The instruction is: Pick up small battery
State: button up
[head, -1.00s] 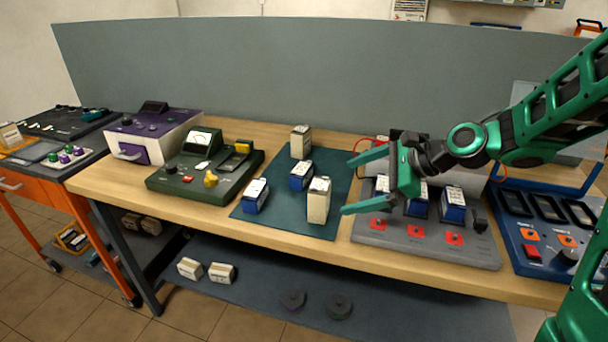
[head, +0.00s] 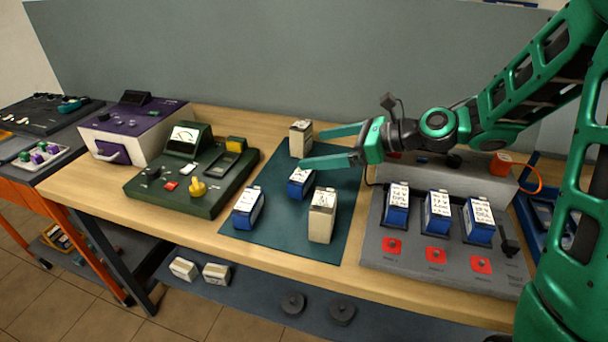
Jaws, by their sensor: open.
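Several batteries stand on the dark green mat (head: 275,228). A cream battery (head: 300,140) is at the back and a taller-looking cream battery (head: 322,216) at the front right. A blue battery with a white top (head: 248,208) is at the front left. Another blue battery (head: 301,184) is in the middle, its top partly hidden by my lower finger. My gripper (head: 312,148) is open and empty, pointing left above the mat. Its fingertips are close to the back cream battery in the picture; I cannot tell whether they touch it.
A grey charger (head: 380,258) at the right holds several blue batteries. A green tester (head: 160,190) with a yellow knob and a purple and white box (head: 130,130) stand to the left. A grey panel (head: 250,60) closes the back. The wooden table (head: 90,195) is bare at the front left.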

send_near(304, 173)
jog(key=x, duration=0.3)
jog(key=shift+w+a, duration=0.1)
jog(key=shift+a, duration=0.05)
jog(key=shift+x, duration=3.75)
jog(key=shift+f, duration=0.1)
jog(key=c, duration=1.6)
